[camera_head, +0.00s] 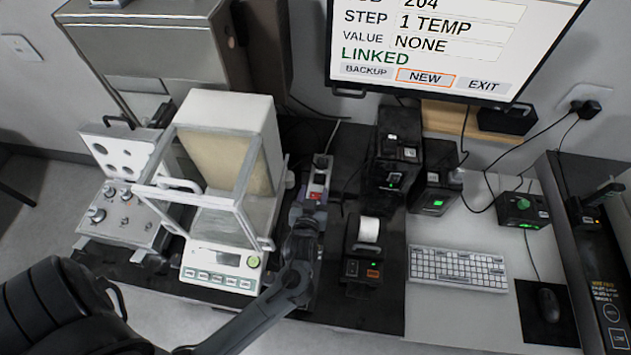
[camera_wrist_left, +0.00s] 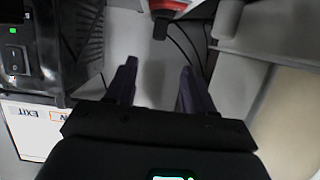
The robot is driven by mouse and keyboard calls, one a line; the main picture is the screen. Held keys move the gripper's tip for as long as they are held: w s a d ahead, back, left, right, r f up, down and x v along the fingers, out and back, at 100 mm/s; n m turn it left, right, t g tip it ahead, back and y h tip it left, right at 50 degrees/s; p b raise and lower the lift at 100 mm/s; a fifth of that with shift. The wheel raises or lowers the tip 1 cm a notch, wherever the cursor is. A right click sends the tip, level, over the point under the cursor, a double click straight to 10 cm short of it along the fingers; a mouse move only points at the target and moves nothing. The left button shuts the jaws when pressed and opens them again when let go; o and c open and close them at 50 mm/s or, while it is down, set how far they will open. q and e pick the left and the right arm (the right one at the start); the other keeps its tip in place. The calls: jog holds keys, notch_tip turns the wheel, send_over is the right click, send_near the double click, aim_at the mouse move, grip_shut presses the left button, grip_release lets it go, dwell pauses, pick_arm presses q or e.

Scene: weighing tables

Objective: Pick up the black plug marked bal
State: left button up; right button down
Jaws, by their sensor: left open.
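I cannot make out the marking "bal" on any plug in either view. A power strip (camera_head: 318,178) with a red switch lies between the balance and the black boxes. A dark piece with a red part (camera_wrist_left: 169,6) shows at the top edge of the left wrist view, with black cables beside it. My left gripper (camera_head: 308,208) is over the near end of the strip in the head view, partly hiding it. In the left wrist view its two fingers (camera_wrist_left: 156,80) are apart with nothing between them. My right gripper is not in view.
The balance (camera_head: 222,255) with its glass shield stands just left of the gripper. A small printer (camera_head: 365,255) and black boxes (camera_head: 398,150) stand to the right. A keyboard (camera_head: 458,268) lies farther right. A plug (camera_head: 590,108) sits in the wall socket.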

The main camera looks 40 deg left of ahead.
aim_at(319, 174)
pick_arm(q)
jog(key=b+x, duration=0.1)
jog(key=x, duration=0.4)
jog(key=shift+w+f, duration=0.1)
jog(key=shift+w, duration=0.3)
jog(key=shift+f+b+x, duration=0.15)
jog(key=shift+b+x, duration=0.05)
jog(key=shift+x, duration=1.2)
jog(key=shift+f+b+x, duration=0.1)
jog(key=shift+b+x, duration=0.05)
jog(key=shift+x, duration=1.3)
jog(key=shift+s, duration=0.15)
grip_shut()
